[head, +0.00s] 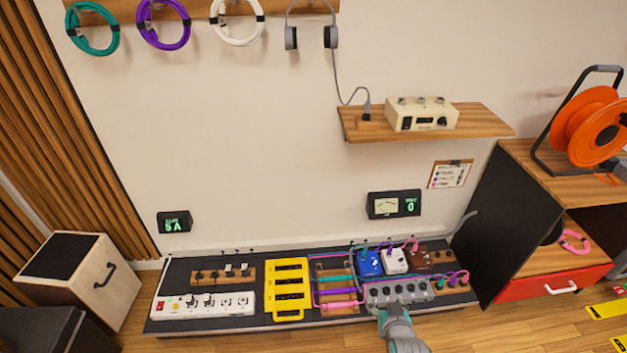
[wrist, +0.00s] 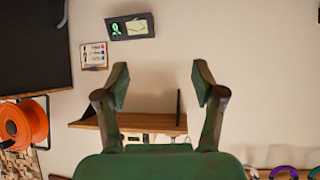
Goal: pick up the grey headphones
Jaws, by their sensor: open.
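The grey headphones (head: 331,37) hang from the wooden rail high on the wall in the head view, right of the white coil. Their two ear cups hang down, and a cable runs from them to a plug on the wall shelf. I cannot make them out in the wrist view, where my gripper's body covers part of the lower edge. My gripper (wrist: 158,85) is open and empty in the wrist view, with bare wall between its fingers. In the head view my arm shows at the bottom, well below the headphones and apart from them.
The wooden shelf (head: 485,118) carries a cream box (head: 422,114) below and right of the headphones. Teal (head: 94,28), purple (head: 164,24) and white (head: 237,20) coils hang on the rail (head: 190,12). A low pedalboard (head: 160,325) stands below. The wall between is mostly clear.

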